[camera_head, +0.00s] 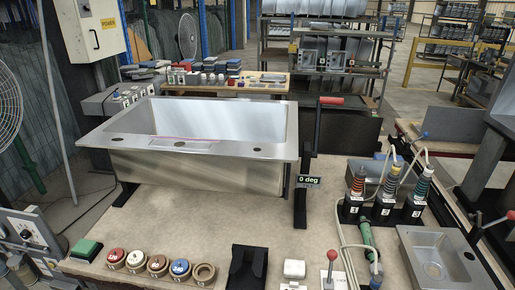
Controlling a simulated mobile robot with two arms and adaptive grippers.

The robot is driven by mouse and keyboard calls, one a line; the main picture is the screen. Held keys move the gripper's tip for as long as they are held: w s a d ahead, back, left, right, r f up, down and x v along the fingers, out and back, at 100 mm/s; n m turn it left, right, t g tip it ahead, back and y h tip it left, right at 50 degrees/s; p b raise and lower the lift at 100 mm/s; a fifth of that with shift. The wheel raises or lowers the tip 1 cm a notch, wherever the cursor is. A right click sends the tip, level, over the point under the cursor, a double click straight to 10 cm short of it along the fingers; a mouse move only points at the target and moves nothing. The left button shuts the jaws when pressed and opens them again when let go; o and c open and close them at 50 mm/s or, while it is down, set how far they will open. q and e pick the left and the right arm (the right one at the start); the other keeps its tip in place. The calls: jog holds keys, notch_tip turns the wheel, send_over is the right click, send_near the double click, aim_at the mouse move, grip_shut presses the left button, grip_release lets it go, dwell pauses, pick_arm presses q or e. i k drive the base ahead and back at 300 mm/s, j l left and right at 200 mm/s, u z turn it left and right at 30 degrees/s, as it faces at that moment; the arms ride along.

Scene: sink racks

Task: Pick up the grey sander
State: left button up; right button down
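Three upright hand tools with hoses stand in black holders on the right of the workbench. The left tool (358,183) has a red-orange body and stands in the holder marked 1. The middle tool (391,183) has yellow and blue parts. The right tool (422,187) looks teal and grey. A green-handled tool (367,238) lies in front of the holders with a pale hose beside it. I cannot tell which of these is the grey sander. I cannot make out either of my grippers in the head view.
A large steel sink (216,135) rests on a stand at the back. A smaller grey sink (438,258) lies front right. Round discs (157,263), a green block (86,249), a black box (248,266) and a red-knobbed lever (331,258) line the front. The bench middle is clear.

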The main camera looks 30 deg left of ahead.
aim_at(385, 197)
jog(key=i+u, duration=0.25)
jog(key=u, duration=0.15)
jog(key=i+u, duration=0.25)
jog(key=u, duration=0.15)
